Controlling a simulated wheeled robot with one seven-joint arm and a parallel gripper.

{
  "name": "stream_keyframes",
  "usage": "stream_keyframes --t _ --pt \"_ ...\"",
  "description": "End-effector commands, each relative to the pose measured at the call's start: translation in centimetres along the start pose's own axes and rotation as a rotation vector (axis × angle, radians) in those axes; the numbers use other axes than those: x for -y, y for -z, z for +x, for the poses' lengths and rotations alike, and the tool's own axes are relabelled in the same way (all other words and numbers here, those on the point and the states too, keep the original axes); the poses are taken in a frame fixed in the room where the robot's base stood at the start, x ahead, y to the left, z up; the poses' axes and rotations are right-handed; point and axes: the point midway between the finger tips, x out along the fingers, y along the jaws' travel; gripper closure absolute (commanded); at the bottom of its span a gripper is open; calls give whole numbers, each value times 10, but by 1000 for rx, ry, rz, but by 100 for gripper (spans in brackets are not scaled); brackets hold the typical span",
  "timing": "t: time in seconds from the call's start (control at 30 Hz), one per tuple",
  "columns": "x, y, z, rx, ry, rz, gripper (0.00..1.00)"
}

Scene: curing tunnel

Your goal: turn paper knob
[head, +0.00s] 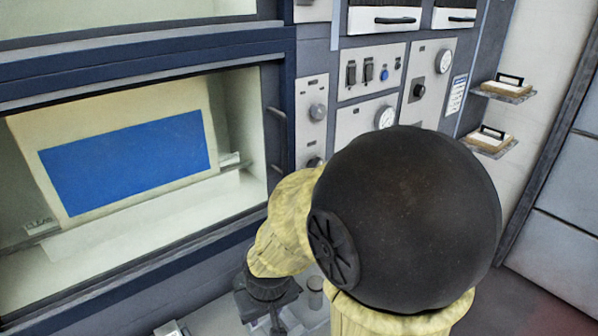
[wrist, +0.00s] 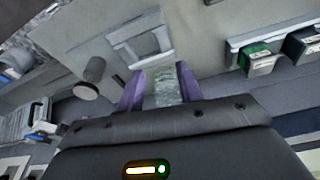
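Upright panels stand right of the big window in the head view. They carry a grey round knob (head: 317,112), a lower knob (head: 314,162) partly behind my arm, and a dark knob (head: 419,90) further right. Their labels are too small to read, so I cannot tell which is the paper knob. In the wrist view, my gripper (wrist: 160,88) has two purple fingers standing apart. A grey-green mottled piece (wrist: 164,84) shows between them; I see no clear grip on it. A dark cylindrical knob-like part (wrist: 93,70) lies to their left, apart from them.
A lit window with a blue sheet (head: 128,160) fills the left of the head view. Gauges (head: 385,117) and switches (head: 368,69) sit around the knobs. Two small shelves (head: 506,97) hold blocks at right. My dark round arm joint hides the lower panels.

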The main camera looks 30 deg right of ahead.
Motion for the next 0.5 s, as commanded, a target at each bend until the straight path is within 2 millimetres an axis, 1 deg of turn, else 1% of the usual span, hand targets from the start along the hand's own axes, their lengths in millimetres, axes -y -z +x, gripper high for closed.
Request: stream_keyframes --t 0.37,0.47,0.5 --pt "0 0 0 0 0 0 64" --pt "-1 1 0 -3 -2 -1 46" --pt "-3 3 0 -8 -5 -4 38"
